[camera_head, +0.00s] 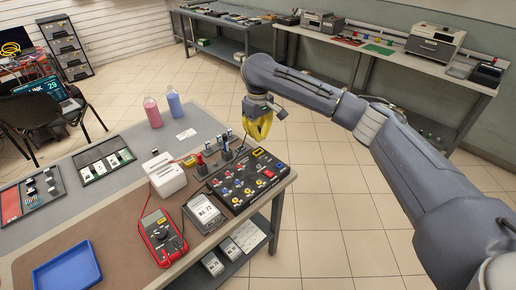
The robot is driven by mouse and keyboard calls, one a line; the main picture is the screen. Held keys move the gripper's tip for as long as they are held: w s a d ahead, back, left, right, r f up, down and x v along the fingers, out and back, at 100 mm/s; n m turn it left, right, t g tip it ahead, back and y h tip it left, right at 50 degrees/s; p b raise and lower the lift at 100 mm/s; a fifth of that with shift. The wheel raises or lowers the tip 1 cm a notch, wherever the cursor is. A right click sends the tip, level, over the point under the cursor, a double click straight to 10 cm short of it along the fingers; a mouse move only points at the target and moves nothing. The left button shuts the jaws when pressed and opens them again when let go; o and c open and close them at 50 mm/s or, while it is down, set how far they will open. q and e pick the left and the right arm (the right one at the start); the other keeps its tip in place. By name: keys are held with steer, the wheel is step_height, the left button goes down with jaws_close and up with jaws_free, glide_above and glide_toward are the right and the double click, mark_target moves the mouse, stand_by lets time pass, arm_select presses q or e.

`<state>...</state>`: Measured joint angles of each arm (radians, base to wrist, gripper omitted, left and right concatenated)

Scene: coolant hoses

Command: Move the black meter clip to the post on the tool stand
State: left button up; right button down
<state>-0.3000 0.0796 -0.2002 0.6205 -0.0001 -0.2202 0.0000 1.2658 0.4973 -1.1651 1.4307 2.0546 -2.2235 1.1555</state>
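My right gripper (256,127) hangs just above the far right corner of the near table, with its yellow part facing down. Its fingers are small, and I cannot tell whether they are open or hold anything. Below and left of it, a small dark upright piece (227,152) and a red one (200,158) stand behind the black panel. The dark one may be the black meter clip or a post; it is too small to tell. A red multimeter (160,237) lies near the front edge. My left gripper is out of view.
The black panel (213,184) carries several coloured knobs. A white box (164,174), a display unit (205,212), a blue tray (67,272) and pink (152,112) and blue (177,106) bottles share the table. The brown mat (105,215) has clear room.

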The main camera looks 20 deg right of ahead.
steer(key=shift+r, duration=4.75)
glide_above(215, 163)
steer(key=d, duration=0.2)
steer(key=shift+f, duration=8.55)
steer(key=a+f, duration=0.2)
steer(key=shift+f, duration=2.6)
steer(key=shift+f, duration=0.85)
